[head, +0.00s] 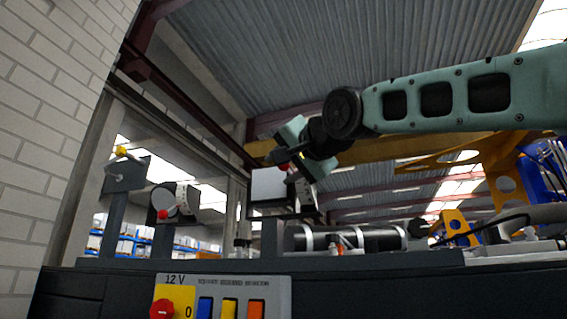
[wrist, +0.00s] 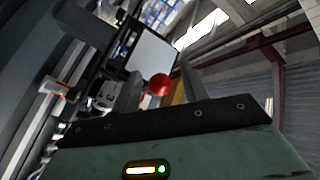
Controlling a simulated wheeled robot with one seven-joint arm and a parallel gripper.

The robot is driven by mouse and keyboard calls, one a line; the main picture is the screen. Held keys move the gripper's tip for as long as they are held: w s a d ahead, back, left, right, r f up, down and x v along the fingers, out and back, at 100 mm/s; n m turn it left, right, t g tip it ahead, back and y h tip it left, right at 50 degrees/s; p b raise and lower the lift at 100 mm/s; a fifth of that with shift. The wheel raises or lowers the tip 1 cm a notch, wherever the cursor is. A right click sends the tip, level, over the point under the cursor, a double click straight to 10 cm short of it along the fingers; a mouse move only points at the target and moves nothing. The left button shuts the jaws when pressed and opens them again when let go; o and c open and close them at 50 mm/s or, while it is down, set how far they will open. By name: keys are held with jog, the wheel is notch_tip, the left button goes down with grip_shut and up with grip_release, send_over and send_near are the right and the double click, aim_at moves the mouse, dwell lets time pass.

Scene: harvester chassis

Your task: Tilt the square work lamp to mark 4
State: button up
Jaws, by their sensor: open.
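The square work lamp (head: 268,187) has a pale square face in a dark housing and stands on a post on the dark chassis. In the wrist view its face (wrist: 152,55) is tilted in the picture, with a red ball knob (wrist: 159,84) just below it. My gripper (head: 295,160) is at the lamp's upper right, close to the red knob (head: 283,167). It is open; contact with the knob cannot be told.
A round lamp (head: 165,202) with a red knob and a dark plate (head: 126,174) with a yellow knob stand on posts to the left. A 12 V switch panel (head: 222,298) is below. A dark cylinder (head: 365,240) lies right of the lamp.

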jog(key=shift+c, duration=0.3)
grip_shut()
